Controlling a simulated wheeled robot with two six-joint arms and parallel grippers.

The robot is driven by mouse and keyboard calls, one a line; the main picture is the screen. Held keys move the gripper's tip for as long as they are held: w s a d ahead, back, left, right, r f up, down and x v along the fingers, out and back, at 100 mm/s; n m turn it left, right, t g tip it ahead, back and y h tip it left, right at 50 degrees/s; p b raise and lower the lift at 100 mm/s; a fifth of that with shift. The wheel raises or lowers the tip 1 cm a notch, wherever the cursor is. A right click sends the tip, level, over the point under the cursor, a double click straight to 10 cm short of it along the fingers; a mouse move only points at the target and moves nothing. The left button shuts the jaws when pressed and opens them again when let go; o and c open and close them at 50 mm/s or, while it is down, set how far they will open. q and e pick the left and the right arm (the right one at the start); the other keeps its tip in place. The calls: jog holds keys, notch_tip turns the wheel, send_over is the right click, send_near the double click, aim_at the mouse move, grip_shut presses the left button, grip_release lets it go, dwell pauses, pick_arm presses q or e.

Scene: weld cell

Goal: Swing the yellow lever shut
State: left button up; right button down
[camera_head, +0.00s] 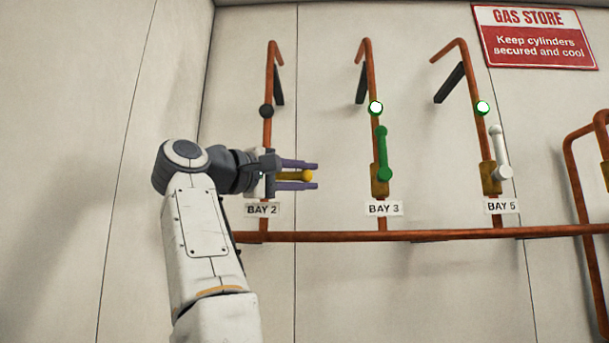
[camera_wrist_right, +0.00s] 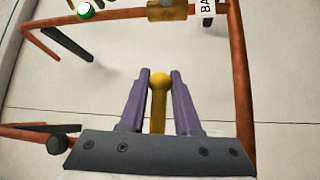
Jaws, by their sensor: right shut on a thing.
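The yellow lever (camera_head: 307,175) is at BAY 2 and lies about level, its ball end pointing right, away from the upright pipe. My right gripper (camera_head: 314,176) is shut around it, with one purple finger above and one below. In the right wrist view the lever (camera_wrist_right: 159,95) stands between the two fingers (camera_wrist_right: 160,72), its ball near their tips. The lever's pivot and valve body are hidden behind my gripper. The lamp (camera_head: 266,111) above BAY 2 is dark. My left gripper is not in view.
BAY 3 has an upright green lever (camera_head: 382,150) and BAY 5 an upright white lever (camera_head: 499,150). Lamps above both are lit white with green rims. A copper rail (camera_head: 440,235) runs below the bays. Hooked copper pipes stand along the wall.

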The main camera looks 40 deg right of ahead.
jog(key=shift+f, duration=0.1)
jog(key=c, duration=0.8)
grip_release()
jog(key=a, duration=0.3)
jog(key=a+f, duration=0.1)
jog(key=a, duration=0.6)
jog(key=shift+w+a+f, duration=0.1)
jog(key=shift+a+f, duration=0.05)
jog(key=shift+a, duration=0.05)
